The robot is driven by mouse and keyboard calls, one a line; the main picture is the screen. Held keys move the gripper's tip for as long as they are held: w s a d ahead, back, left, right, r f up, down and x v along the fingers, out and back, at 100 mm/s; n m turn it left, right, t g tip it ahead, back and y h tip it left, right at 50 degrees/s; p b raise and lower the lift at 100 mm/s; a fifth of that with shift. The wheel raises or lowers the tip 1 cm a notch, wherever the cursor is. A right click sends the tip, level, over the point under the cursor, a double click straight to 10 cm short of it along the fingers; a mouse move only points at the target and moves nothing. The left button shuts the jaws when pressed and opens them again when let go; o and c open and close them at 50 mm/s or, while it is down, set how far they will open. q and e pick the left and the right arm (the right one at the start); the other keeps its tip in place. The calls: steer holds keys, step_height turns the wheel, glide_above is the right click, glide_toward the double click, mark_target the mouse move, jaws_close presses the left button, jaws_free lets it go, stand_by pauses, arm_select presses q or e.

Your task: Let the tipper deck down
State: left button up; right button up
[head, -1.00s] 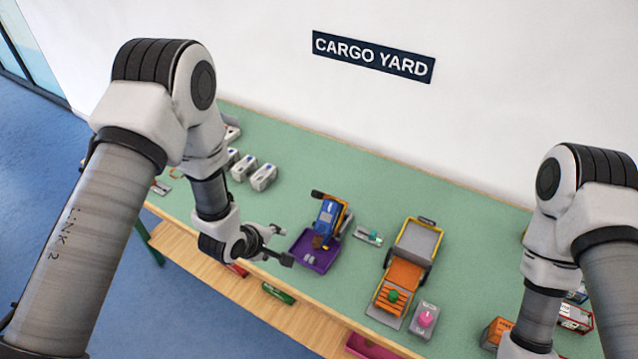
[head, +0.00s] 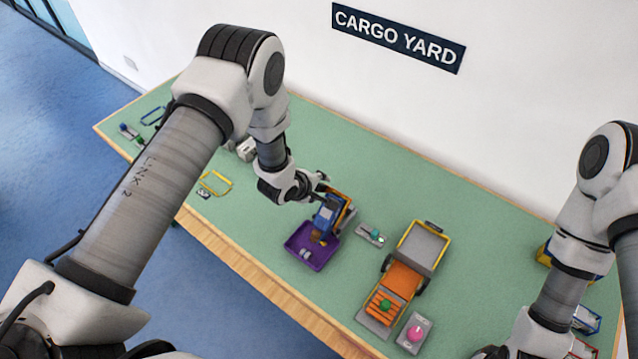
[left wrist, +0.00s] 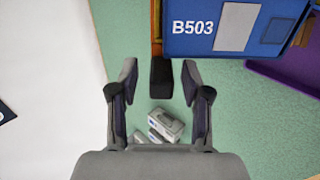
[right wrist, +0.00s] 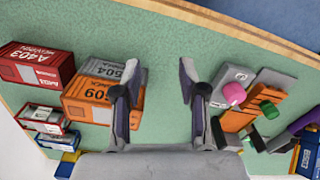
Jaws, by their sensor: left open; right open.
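The tipper (head: 328,216) carries a blue B503 box that leans toward a purple tray (head: 312,262) at its front. Small brown and grey pieces lie at the tray. In the left wrist view the blue box (left wrist: 235,28) is close at the top right. A black handle (left wrist: 160,80) on an orange-brown bar points between my left gripper's fingers. My left gripper (left wrist: 158,75) is open, with a finger on each side of the handle and a gap to both. My right gripper (right wrist: 162,75) is open and empty above the table's right part.
A yellow-framed truck (head: 398,285) with an orange ramp and green knob stands to the right, beside a pink button box (head: 414,333). White-grey blocks (left wrist: 163,124) stand behind the left one.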

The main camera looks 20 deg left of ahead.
arm_select(q)
steer(key=shift+s, duration=0.1)
arm_select(e)
steer(key=shift+s+a, duration=0.1)
arm_select(q)
steer(key=shift+s+a+r, duration=0.15)
steer(key=shift+r, duration=0.05)
steer(key=c, duration=0.3)
arm_select(e)
steer(key=shift+s+r, duration=0.15)
steer(key=shift+s, duration=0.05)
arm_select(q)
steer(key=shift+s, duration=0.1)
steer(key=c, duration=0.6)
jaws_close()
arm_select(e)
steer(key=shift+w, duration=0.1)
arm_select(q)
steer(key=shift+f, duration=0.15)
arm_select(e)
steer(key=shift+f, duration=0.2)
